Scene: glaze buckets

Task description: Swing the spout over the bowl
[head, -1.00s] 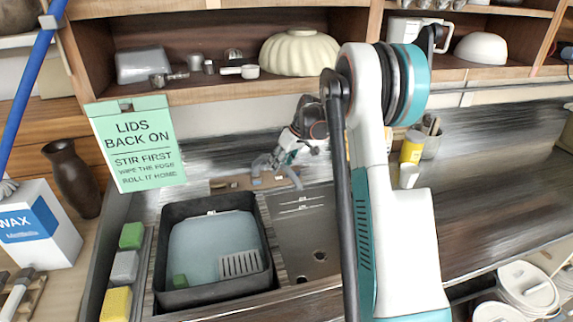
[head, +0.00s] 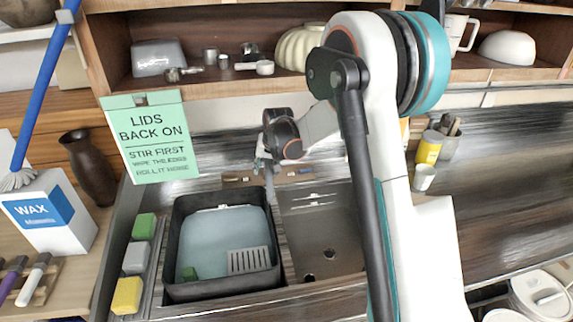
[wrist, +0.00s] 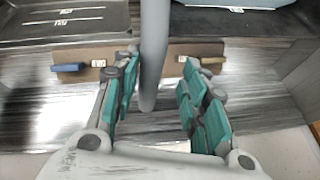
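The spout (wrist: 153,60) is a smooth grey tube that runs down between my fingers in the wrist view. My gripper (wrist: 161,75) is open, its teal-padded fingers on either side of the spout; the left fingertip is very close to it, and I cannot tell whether they touch. In the head view my gripper (head: 266,165) is small and partly hidden by my wrist, above the back edge of the sink. The spout is hard to pick out there.
A green sign (head: 152,140) hangs at the left. Sponges (head: 134,258) lie in a rack beside the dark bowl. A yellow container (head: 428,148) and a cup (head: 424,177) stand right of my arm. A shelf with dishes spans the back. The right counter (head: 500,190) is mostly clear.

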